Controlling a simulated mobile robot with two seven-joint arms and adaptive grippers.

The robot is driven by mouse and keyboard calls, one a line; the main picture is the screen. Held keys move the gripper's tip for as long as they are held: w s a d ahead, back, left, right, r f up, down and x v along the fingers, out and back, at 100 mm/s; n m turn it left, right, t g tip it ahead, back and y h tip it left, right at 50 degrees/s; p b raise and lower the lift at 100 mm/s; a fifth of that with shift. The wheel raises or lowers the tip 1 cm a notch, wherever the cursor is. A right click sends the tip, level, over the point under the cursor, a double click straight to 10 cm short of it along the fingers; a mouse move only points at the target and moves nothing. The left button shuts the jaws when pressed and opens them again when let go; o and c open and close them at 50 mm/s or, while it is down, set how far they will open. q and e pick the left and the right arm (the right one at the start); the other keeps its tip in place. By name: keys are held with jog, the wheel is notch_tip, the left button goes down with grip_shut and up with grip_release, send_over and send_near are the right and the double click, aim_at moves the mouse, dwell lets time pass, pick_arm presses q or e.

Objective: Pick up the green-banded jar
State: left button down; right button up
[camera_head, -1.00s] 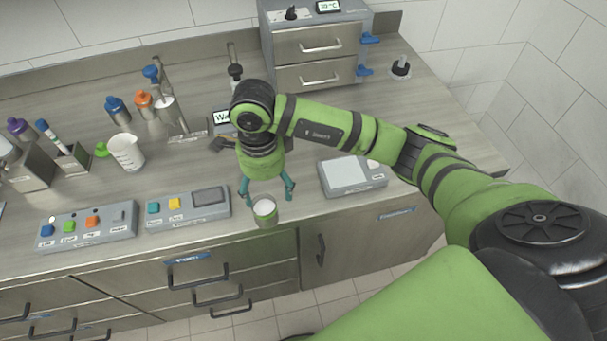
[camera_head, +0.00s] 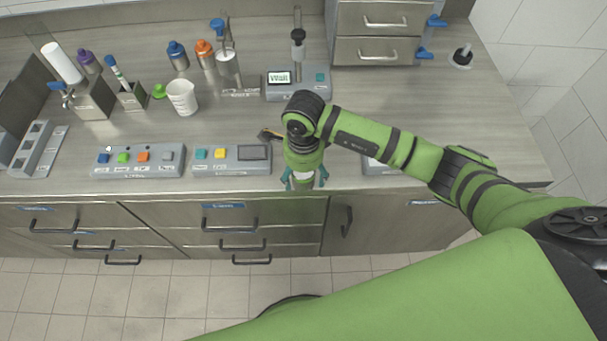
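The green-banded jar (camera_head: 305,180) is a small pale jar with green on it, near the counter's front edge right of the button panels. Most of it is hidden under my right gripper. My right gripper (camera_head: 305,182) comes down over the jar from above, with one teal finger on each side of it. The fingers stand wider apart than the jar, so the gripper looks open around it. Contact with the jar cannot be made out. My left gripper is not in view.
A button panel with a dark screen (camera_head: 232,160) stands just left of the gripper. A grey device (camera_head: 376,167) is partly hidden behind my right arm. A white beaker (camera_head: 182,98), bottles and a dispenser (camera_head: 297,85) stand farther back. The counter's right end is mostly clear.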

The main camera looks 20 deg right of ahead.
jog(key=c, duration=1)
jog(key=shift+r, duration=0.1)
